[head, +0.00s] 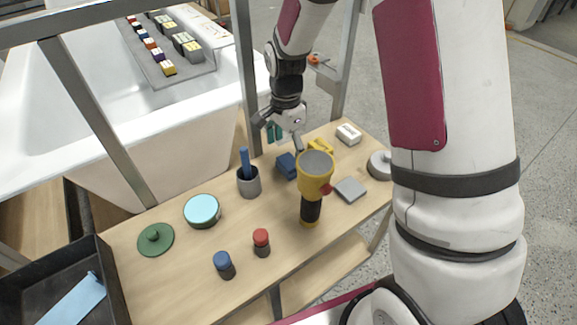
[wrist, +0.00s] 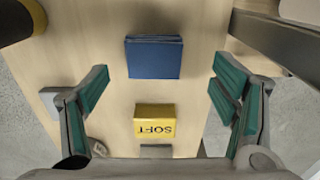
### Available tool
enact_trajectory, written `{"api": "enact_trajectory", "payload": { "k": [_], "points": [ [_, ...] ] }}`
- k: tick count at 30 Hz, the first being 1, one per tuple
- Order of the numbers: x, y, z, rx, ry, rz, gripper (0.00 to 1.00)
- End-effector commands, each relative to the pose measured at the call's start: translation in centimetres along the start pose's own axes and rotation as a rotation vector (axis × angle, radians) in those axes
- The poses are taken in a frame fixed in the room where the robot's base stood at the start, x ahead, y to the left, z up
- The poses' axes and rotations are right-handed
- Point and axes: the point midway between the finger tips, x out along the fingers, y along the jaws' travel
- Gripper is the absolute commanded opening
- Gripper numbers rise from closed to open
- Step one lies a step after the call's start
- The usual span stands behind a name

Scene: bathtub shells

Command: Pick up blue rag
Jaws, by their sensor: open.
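The blue rag (head: 287,165) looks like a small folded dark blue block lying on the wooden table, right of the grey cup. In the wrist view the blue rag (wrist: 154,57) lies flat in the upper middle, between the lines of the two fingers and beyond their tips. My gripper (head: 279,138) is open and empty above the table, over the far side of the rag, with teal pads apart. A yellow block marked SOFT (wrist: 154,118) lies between the fingers in the wrist view, close to the rag.
A yellow flashlight (head: 314,177) stands near the rag. A grey cup (head: 249,186) with a blue stick is left of it. A grey square (head: 350,189) and white block (head: 348,133) lie right. Metal posts (head: 248,80) rise behind. A black tray (head: 110,283) is front left.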

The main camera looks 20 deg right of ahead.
Motion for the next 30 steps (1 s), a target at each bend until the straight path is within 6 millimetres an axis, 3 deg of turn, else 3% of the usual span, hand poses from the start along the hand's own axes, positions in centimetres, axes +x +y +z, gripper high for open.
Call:
{"api": "enact_trajectory", "payload": {
  "k": [12, 21, 28, 30],
  "points": [
    [4.9, 0.8, -0.3, 0.000, -0.001, 0.002, 0.80],
    [5.2, 0.8, -0.2, 0.000, 0.000, 0.001, 0.80],
    [5.2, 0.8, -0.2, 0.000, 0.000, 0.001, 0.30],
    [5.2, 0.8, -0.2, 0.000, 0.000, 0.001, 0.29]
  ]
}}
